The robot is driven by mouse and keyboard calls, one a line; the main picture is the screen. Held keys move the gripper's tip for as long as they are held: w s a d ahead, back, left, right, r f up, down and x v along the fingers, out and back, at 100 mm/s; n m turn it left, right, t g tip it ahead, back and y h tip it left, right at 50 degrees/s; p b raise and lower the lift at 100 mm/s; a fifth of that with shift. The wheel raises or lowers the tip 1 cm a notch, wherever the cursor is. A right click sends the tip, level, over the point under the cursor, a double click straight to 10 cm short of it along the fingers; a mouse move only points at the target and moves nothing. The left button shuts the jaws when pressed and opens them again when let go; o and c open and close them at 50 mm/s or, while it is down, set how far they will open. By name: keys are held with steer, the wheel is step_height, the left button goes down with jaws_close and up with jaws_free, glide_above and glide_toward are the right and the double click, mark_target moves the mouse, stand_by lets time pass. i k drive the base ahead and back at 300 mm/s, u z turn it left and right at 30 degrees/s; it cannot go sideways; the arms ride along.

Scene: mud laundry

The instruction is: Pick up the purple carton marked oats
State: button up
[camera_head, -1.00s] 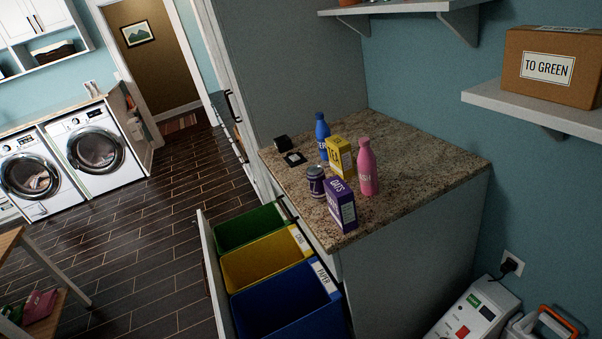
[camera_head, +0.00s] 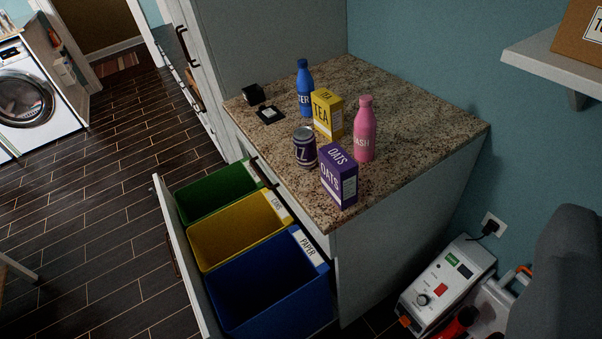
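The purple carton marked OATS (camera_head: 339,178) stands upright near the front edge of the granite counter (camera_head: 420,135). A dark can (camera_head: 304,147) stands just behind it to the left. A yellow TEA box (camera_head: 327,114) stands behind it, and a pink bottle (camera_head: 365,130) stands to its right. A dark grey rounded shape at the lower right edge looks like part of my arm. My gripper's fingers do not show.
A blue bottle (camera_head: 304,88) and small black items stand further back. An open drawer below holds green (camera_head: 215,190), yellow (camera_head: 238,230) and blue (camera_head: 268,285) bins. A shelf (camera_head: 560,60) juts out at upper right. A grey-white device (camera_head: 447,283) sits at lower right.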

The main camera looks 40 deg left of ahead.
mark_target(340, 171)
steer(key=u, duration=0.1)
steer(key=i, duration=1)
steer(key=z, duration=0.05)
